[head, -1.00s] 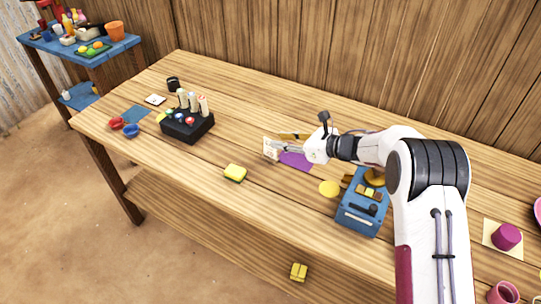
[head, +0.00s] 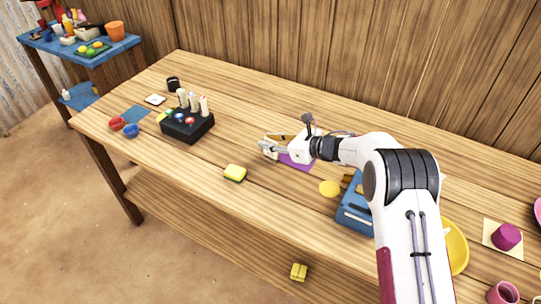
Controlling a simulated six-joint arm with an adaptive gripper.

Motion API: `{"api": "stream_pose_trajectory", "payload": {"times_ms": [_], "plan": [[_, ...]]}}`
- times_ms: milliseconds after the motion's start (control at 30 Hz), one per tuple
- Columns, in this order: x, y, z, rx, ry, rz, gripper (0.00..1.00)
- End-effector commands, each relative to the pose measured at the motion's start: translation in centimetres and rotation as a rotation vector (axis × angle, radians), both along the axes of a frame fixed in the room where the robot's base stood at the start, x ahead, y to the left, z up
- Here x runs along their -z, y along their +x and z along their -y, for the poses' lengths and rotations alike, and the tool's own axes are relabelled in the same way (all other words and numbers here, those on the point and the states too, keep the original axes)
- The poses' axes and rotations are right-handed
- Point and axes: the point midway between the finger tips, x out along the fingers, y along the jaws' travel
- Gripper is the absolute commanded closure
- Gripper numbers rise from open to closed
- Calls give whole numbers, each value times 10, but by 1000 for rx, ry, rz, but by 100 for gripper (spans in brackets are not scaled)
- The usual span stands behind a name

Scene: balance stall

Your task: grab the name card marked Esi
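My gripper (head: 267,149) is over the middle of the table, its fingers pointing left. A small cream card (head: 262,144) shows at its fingertips, mostly covered by them; no name can be read on it. I cannot tell whether the fingers are closed on this card or only in front of it. A purple sheet (head: 296,162) and an orange-yellow piece (head: 279,137) lie just beside and behind the gripper. Another small white card or tile (head: 155,99) lies at the far left; its marking is too small to read.
A black block with upright tubes (head: 187,128) stands at the left. A blue scale-like box (head: 354,214) and yellow bowl (head: 455,246) are beside my arm. The table's front-centre is mostly clear.

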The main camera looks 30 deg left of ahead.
Motion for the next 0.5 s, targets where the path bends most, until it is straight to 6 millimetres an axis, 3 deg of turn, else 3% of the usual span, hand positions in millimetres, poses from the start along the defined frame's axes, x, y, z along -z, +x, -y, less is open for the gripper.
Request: {"api": "stream_pose_trajectory", "payload": {"times_ms": [333, 433, 500], "plan": [[0, 0, 0, 0, 0, 0, 75], [0, 0, 0, 0, 0, 0, 98], [0, 0, 0, 0, 0, 0, 100]]}}
